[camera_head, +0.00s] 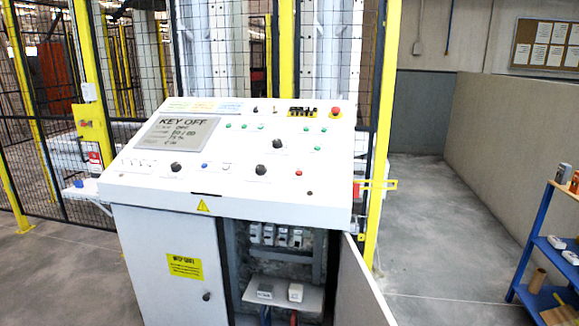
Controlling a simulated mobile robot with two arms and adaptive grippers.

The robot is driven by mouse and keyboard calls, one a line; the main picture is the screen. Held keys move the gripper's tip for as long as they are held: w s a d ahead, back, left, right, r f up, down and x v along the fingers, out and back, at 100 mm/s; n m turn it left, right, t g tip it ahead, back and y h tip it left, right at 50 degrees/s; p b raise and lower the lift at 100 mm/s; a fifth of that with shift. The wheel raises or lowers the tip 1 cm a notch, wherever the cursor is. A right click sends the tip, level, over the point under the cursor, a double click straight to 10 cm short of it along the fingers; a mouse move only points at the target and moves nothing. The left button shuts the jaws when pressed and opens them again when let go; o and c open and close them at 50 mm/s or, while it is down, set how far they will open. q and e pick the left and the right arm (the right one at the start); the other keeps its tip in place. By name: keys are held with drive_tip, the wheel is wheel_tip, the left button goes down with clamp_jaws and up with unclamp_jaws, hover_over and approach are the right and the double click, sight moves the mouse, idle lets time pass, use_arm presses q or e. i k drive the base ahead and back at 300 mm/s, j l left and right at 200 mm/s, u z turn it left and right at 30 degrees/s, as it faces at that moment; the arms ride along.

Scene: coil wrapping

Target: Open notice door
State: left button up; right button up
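The notice door (165,240) is the white left door on the front of the control desk. It carries a yellow notice label (184,266) with dark text. A dark round knob (207,296) sits near its right edge. The door looks shut, flush with the cabinet front, and its lower edge is cut off by the frame. Neither of my grippers shows in the head view.
The white control desk (240,190) overhangs the door. The cabinet bay to the right is open, showing electrical parts (275,237); its panel (358,290) stands swung outward. A blue shelf rack (534,240) stands at right. The floor (430,215) between is clear.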

sight(176, 262)
drive_tip(key=l+u, duration=0.1)
drive_tip(key=l, duration=0.4)
drive_tip(key=l+u, duration=0.15)
drive_tip(key=l, duration=0.3)
drive_tip(key=k+l+u, duration=0.1)
drive_tip(key=l, duration=0.4)
drive_tip(key=k+l+u, duration=0.15)
drive_tip(key=l, duration=0.3)
drive_tip(key=l+u, duration=0.1)
drive_tip(key=l, duration=0.4)
drive_tip(key=i+j, duration=0.1)
drive_tip(key=j, duration=0.5)
drive_tip(key=i+j, duration=0.2)
drive_tip(key=i+j+z, duration=0.1)
drive_tip(key=j, duration=0.35)
drive_tip(key=i+j, duration=0.3)
drive_tip(key=i+j+z, duration=0.1)
drive_tip(key=j, duration=0.3)
drive_tip(key=i+j, duration=0.3)
